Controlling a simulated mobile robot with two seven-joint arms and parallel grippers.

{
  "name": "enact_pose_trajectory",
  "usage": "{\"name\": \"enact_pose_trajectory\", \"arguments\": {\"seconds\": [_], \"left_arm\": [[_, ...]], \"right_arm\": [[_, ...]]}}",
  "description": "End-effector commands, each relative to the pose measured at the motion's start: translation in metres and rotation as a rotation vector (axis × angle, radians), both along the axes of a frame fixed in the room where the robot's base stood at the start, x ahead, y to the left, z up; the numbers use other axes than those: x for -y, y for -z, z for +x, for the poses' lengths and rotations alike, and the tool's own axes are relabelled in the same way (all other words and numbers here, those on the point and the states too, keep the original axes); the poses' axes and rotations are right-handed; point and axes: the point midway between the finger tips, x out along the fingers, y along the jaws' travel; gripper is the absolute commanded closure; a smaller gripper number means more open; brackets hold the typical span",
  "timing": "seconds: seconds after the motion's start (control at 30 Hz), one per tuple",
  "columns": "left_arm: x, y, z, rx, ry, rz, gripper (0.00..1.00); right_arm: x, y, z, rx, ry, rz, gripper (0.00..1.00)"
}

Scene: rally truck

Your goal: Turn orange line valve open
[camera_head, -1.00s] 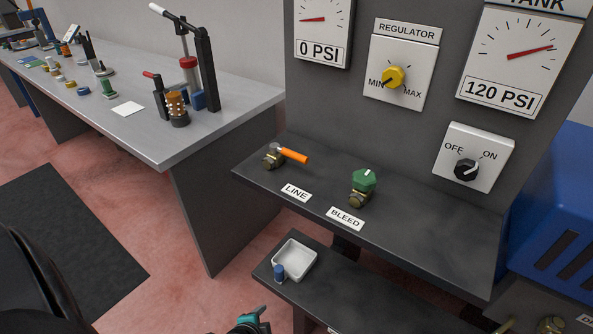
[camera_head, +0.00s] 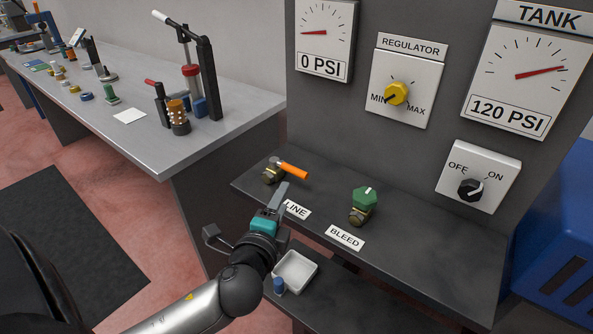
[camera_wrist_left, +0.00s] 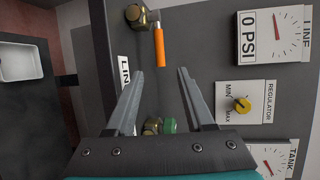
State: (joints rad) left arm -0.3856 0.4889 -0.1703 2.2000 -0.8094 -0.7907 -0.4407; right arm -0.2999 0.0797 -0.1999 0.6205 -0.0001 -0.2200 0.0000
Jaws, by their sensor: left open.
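The line valve with its orange lever (camera_head: 292,171) stands on the dark shelf, its brass body (camera_head: 272,172) at the left end of the lever. In the head view the lever points right and slightly toward the front. My left gripper (camera_head: 277,200) is just in front of the valve, apart from it, over the LINE label. In the left wrist view the fingers (camera_wrist_left: 158,82) are spread and empty, and the orange lever (camera_wrist_left: 159,47) lies beyond their tips. My right gripper is not in view.
The green bleed valve (camera_head: 363,198) stands to the right on the same shelf. A white tray (camera_head: 296,270) and a small blue item (camera_head: 279,285) are on the lower shelf. The panel has a yellow regulator knob (camera_head: 397,93) and a black switch (camera_head: 470,188).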

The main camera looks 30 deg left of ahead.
Motion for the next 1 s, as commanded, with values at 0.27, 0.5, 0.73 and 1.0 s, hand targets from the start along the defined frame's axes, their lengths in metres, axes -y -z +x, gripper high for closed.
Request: {"name": "enact_pose_trajectory", "arguments": {"seconds": [0.27,0.5,0.73,1.0], "left_arm": [[-0.014,0.008,0.042,0.002,0.000,0.000,0.47],[-0.026,0.014,0.078,0.002,-0.001,0.000,0.47],[-0.036,0.021,0.107,-0.001,0.000,-0.001,0.47],[-0.041,0.025,0.123,-0.001,0.000,-0.003,0.47]], "right_arm": [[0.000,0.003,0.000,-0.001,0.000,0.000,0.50],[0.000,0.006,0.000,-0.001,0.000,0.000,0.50],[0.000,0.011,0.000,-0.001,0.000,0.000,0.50],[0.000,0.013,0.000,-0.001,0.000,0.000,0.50]]}}
